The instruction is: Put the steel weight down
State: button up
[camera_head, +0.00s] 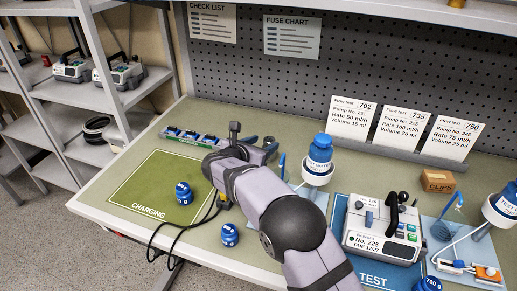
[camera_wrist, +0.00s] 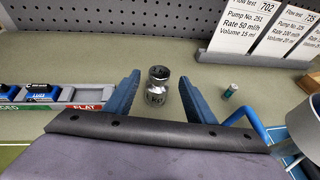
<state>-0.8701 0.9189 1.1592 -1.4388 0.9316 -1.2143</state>
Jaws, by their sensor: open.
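The steel weight (camera_wrist: 157,88) is a small shiny metal cylinder with a narrower neck and dark lettering. In the wrist view it stands upright on the green bench top. My gripper (camera_wrist: 158,80) has its two blue fingers apart, one on each side of the weight, with a visible gap on both sides. In the head view my gripper (camera_head: 250,139) is low over the back of the bench, left of the middle. There my arm covers much of that spot, and I cannot clearly make out the weight.
A charger rack (camera_wrist: 50,97) with blue batteries lies left of my gripper. A small green cylinder (camera_wrist: 230,91) lies to the right. Blue weights (camera_head: 183,193) stand on and beside the charging mat (camera_head: 150,180). An infusion pump (camera_head: 382,232) is on the test mat. Flow cards stand behind.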

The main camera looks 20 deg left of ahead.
jog(key=shift+v, duration=1.45)
jog(key=shift+d, duration=0.1)
